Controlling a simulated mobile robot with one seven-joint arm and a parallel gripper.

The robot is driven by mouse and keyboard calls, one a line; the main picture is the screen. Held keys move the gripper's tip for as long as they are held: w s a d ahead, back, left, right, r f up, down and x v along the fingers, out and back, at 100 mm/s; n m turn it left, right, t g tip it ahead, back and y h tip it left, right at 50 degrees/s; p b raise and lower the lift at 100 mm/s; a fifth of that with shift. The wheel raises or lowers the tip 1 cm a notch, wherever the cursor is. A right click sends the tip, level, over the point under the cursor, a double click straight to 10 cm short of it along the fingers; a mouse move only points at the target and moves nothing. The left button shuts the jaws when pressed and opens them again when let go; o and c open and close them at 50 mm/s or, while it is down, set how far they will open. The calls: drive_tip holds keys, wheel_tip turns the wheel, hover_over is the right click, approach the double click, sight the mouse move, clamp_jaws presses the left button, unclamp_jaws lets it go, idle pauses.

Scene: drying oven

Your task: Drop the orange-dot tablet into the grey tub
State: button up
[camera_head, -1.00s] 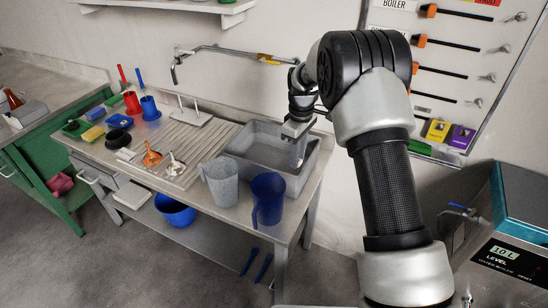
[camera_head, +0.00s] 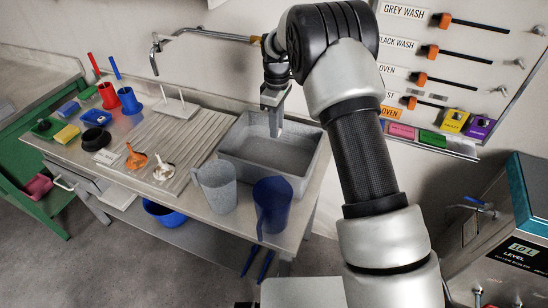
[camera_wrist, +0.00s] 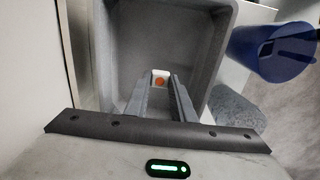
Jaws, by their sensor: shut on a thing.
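The orange-dot tablet (camera_wrist: 160,79) is a small white block with an orange dot, held between the fingertips of my gripper (camera_wrist: 160,84) in the wrist view. My gripper (camera_head: 277,124) points down over the back middle part of the grey tub (camera_head: 307,166) in the head view. The tub is a speckled, open rectangular basin, and its inside looks empty. In the wrist view the tub's walls (camera_wrist: 214,62) surround the tablet, with its floor behind it. The tablet is too small to make out clearly in the head view. How far it hangs above the floor is hard to tell.
A grey jug (camera_head: 216,187) and a blue jug (camera_head: 272,204) stand by the tub's front. A ribbed draining board (camera_head: 190,148) with funnels lies to its left. A metal tap (camera_head: 205,32) is behind. A boiler (camera_head: 500,235) is at right.

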drive_tip(key=shift+f+b, duration=0.9)
drive_tip(key=shift+f, duration=1.1)
drive_tip(key=o, duration=1.1)
drive_tip(key=shift+c, duration=0.2)
wheel_tip(320, 180, up, 18)
drive_tip(key=shift+f+p, duration=0.25)
drive_tip(key=shift+p, duration=0.1)
